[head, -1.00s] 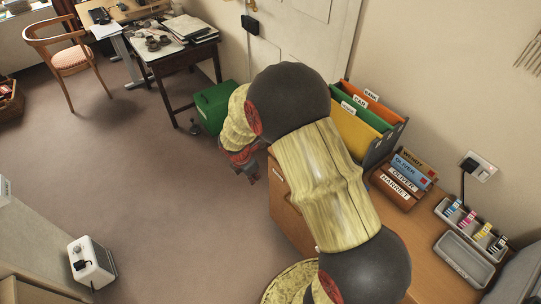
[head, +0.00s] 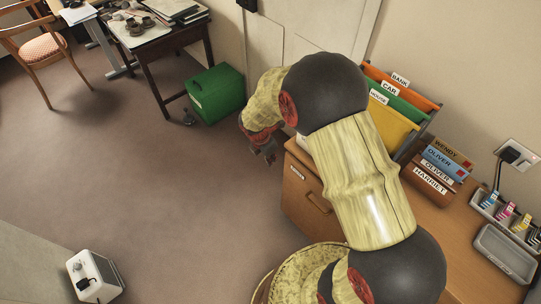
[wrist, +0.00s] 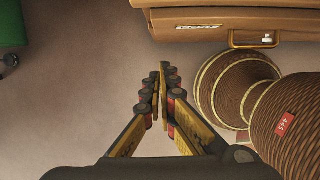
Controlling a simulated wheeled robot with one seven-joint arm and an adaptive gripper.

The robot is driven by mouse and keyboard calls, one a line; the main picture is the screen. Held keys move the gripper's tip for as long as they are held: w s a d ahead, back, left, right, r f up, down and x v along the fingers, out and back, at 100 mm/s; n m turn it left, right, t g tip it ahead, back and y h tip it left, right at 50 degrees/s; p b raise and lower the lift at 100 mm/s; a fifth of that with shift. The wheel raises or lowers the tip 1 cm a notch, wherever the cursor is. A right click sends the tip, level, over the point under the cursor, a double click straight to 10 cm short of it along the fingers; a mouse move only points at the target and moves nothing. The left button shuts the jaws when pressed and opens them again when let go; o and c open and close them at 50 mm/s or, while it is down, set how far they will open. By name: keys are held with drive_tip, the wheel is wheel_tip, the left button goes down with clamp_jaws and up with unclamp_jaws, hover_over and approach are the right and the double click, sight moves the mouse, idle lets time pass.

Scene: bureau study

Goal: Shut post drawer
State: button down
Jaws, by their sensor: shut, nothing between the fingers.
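The wooden desk cabinet has a front with a white label and a handle (head: 318,204). The label (head: 297,173) sits near its upper left corner. In the wrist view a drawer front (wrist: 215,35) with a label plate and a brass handle (wrist: 254,39) runs along the top right edge. Which drawer is the post drawer, and how far it stands out, I cannot tell. My gripper (head: 268,155) hangs just left of the cabinet's far corner. In the wrist view my gripper (wrist: 161,72) is shut and empty, below the drawer front and apart from it. My arm hides part of the cabinet.
A green box (head: 215,93) stands on the floor beyond my gripper, by a dark side table. Hanging files (head: 400,105), binders (head: 440,170) and a grey tray (head: 505,253) are on the desk top. A white appliance (head: 95,277) stands at lower left. The carpet between is clear.

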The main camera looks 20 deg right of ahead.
sight(286, 156)
drive_tip(key=w+d+f+b, duration=0.1)
drive_tip(key=d+f+b, duration=0.2)
drive_tip(key=d+f, duration=0.1)
drive_tip(key=shift+w+d+f, duration=0.2)
drive_tip(key=shift+w+d, duration=0.15)
drive_tip(key=shift+d, duration=0.1)
drive_tip(key=shift+w+d+p, duration=0.3)
drive_tip(key=shift+d+p, duration=0.25)
drive_tip(key=shift+d, duration=0.1)
drive_tip(key=shift+w+d+p, duration=0.25)
drive_tip(key=shift+d+p, duration=0.3)
drive_tip(key=shift+d, duration=0.05)
